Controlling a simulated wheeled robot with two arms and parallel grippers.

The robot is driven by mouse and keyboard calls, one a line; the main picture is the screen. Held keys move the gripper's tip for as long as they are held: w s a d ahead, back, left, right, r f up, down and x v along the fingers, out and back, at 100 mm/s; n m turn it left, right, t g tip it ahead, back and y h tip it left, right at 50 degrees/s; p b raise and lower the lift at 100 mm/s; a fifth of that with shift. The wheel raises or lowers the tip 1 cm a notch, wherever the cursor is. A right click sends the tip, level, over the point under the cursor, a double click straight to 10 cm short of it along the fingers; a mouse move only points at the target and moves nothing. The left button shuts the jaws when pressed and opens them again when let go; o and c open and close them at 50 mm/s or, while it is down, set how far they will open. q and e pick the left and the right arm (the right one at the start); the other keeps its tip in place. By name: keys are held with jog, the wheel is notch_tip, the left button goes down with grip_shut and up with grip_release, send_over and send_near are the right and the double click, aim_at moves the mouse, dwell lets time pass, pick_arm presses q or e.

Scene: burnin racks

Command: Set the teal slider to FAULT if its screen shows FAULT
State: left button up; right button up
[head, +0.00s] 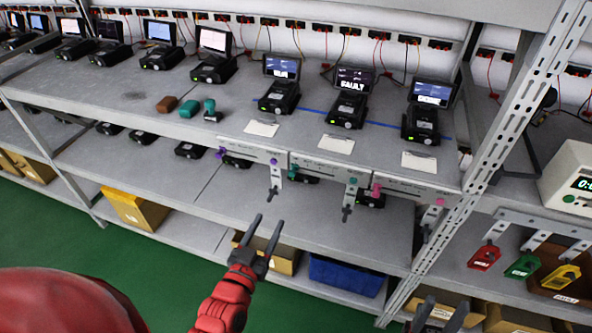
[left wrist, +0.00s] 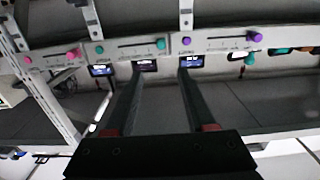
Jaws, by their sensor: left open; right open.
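The middle tester's screen (head: 354,80) reads FAULT in white on dark. Below it, on the shelf's front edge, is a pale slider panel (head: 322,170) with teal knobs at its left end (head: 293,172) and right end (head: 352,181). I cannot tell which knob slides, and its lettering is too small to read. The teal panel also shows upside down in the left wrist view (left wrist: 130,46). My left gripper (head: 265,222) is open and empty, in front of and below the panels, apart from them. My right gripper (head: 436,312) is open at the bottom edge, low and away from the panels.
A purple-knobbed panel (head: 247,154) adjoins on the left, a pink-knobbed panel (head: 408,191) on the right. A rack post (head: 455,185) stands right of the pink panel. Boxes and a blue bin (head: 345,277) sit on the lowest shelf.

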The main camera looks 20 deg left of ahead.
pick_arm(q)
jog(key=b, duration=0.4)
send_near(291, 175)
jog(key=w+p, duration=0.1)
jog(key=w, duration=0.3)
jog(key=w+p, duration=0.2)
jog(key=w, duration=0.2)
jog(key=shift+w+d+r, duration=0.15)
jog(key=shift+w, duration=0.4)
grip_shut()
dwell(0.6)
